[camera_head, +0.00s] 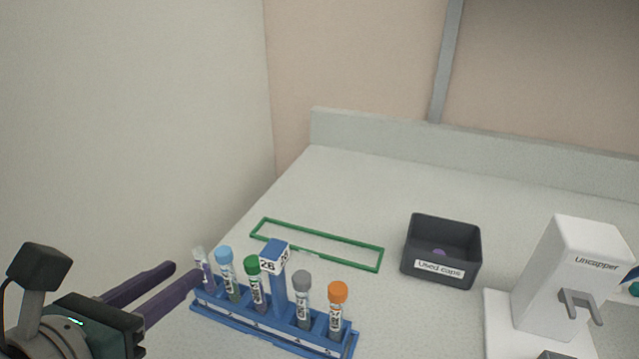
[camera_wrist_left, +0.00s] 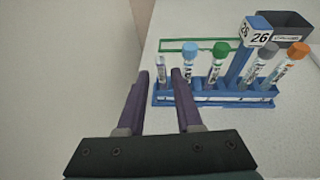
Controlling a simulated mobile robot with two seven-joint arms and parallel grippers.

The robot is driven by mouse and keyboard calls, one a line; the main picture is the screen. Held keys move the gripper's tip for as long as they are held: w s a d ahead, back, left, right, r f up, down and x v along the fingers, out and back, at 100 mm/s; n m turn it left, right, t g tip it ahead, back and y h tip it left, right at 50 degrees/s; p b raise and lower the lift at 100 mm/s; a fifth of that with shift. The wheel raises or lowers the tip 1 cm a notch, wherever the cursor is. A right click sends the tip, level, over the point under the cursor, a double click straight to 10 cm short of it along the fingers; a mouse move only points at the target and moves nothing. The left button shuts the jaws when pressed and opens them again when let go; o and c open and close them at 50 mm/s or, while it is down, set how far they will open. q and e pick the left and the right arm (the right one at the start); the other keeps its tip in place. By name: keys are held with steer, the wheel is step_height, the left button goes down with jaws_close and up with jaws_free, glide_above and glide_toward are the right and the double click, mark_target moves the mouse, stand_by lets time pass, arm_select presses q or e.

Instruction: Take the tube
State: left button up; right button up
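A blue tube rack (camera_head: 262,328) marked 26 stands on the bench and holds several tubes upright. From left to right they are a tube without a coloured cap (camera_head: 203,268), a light-blue-capped tube (camera_head: 228,274), a green-capped tube (camera_head: 255,281), a grey-capped tube (camera_head: 303,301) and an orange-capped tube (camera_head: 337,309). My left gripper (camera_head: 186,273) is open, its purple fingers pointing at the rack's left end. In the left wrist view, the uncapped tube (camera_wrist_left: 161,72) stands ahead of the gap between the fingers (camera_wrist_left: 160,75), with nothing held. My right gripper is out of view.
A green rectangular outline (camera_head: 330,259) lies on the bench behind the rack. A dark box labelled "Used caps" (camera_head: 440,268) holds a purple cap. A white uncapper (camera_head: 570,270) stands at the right. The bench (camera_head: 370,180) is clear towards the back.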

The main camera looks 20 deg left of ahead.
mark_target(207, 277)
arm_select(q)
steer(key=x, duration=0.1)
steer(key=b+x, duration=0.1)
steer(key=x, duration=0.1)
steer(key=shift+f, duration=0.35)
steer(key=b+x, duration=0.4)
steer(key=x, duration=0.1)
steer(key=shift+f, duration=0.15)
steer(key=shift+w, duration=0.35)
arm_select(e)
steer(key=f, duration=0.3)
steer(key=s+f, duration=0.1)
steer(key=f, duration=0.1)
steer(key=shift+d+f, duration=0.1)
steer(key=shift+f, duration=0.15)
arm_select(q)
steer(key=shift+c, duration=0.2)
jaws_close()
